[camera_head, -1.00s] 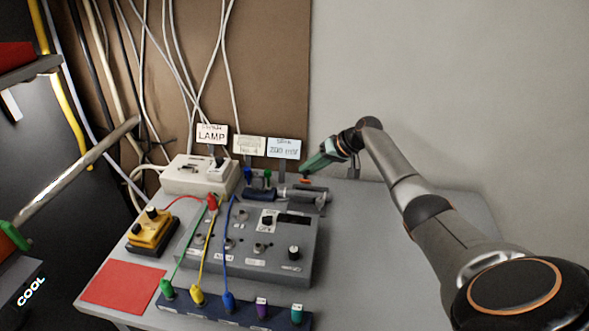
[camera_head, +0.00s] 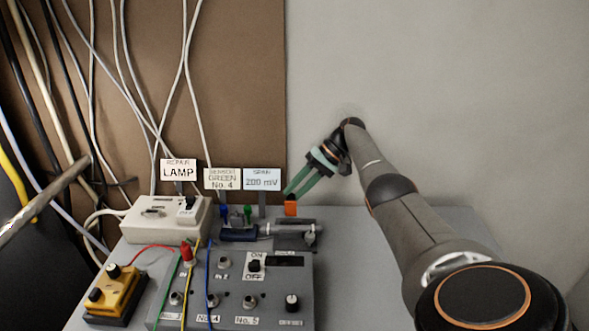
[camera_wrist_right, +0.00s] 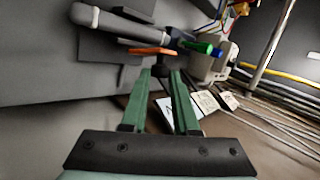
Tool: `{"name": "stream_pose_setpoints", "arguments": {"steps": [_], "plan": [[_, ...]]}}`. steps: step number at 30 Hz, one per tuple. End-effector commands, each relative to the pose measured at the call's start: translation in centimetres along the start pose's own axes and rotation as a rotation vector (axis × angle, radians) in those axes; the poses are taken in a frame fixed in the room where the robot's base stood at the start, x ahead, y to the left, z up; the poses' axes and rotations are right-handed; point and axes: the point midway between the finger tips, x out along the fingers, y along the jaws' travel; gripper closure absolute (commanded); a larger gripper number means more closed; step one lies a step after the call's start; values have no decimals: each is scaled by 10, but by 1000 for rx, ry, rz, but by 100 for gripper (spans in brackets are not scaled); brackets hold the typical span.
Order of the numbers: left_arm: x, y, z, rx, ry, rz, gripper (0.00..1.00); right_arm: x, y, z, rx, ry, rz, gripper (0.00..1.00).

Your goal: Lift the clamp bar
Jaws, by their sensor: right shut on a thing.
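An orange piece (camera_head: 290,205), which I take to be the clamp bar, stands at the back of the grey clamp fixture (camera_head: 295,242). It also shows in the right wrist view (camera_wrist_right: 153,50) as a thin orange strip just beyond my fingertips. My right gripper (camera_head: 290,192) reaches down from the upper right, its green fingers close together at the top of this piece. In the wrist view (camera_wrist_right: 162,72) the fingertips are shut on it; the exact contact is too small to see. My left gripper is not in view.
A grey cylinder (camera_head: 285,229) lies along the fixture. A control box (camera_head: 235,290) with knobs and coloured cables stands in front. Label cards (camera_head: 222,179) and a white lamp box (camera_head: 160,219) stand left of the gripper. Bare tabletop lies to the right.

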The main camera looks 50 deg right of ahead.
Motion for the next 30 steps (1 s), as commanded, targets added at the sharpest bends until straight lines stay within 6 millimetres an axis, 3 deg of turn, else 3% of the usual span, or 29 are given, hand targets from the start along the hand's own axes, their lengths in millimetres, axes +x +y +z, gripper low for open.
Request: {"name": "stream_pose_setpoints", "arguments": {"steps": [11,12,19,30], "plan": [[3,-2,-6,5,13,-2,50,1,0,1,3,-6,-1,100],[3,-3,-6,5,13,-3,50,1,0,1,3,-6,-1,69],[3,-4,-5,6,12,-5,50,1,0,1,3,-5,0,43],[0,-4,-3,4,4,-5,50,-4,-4,0,1,-3,0,41]]}}
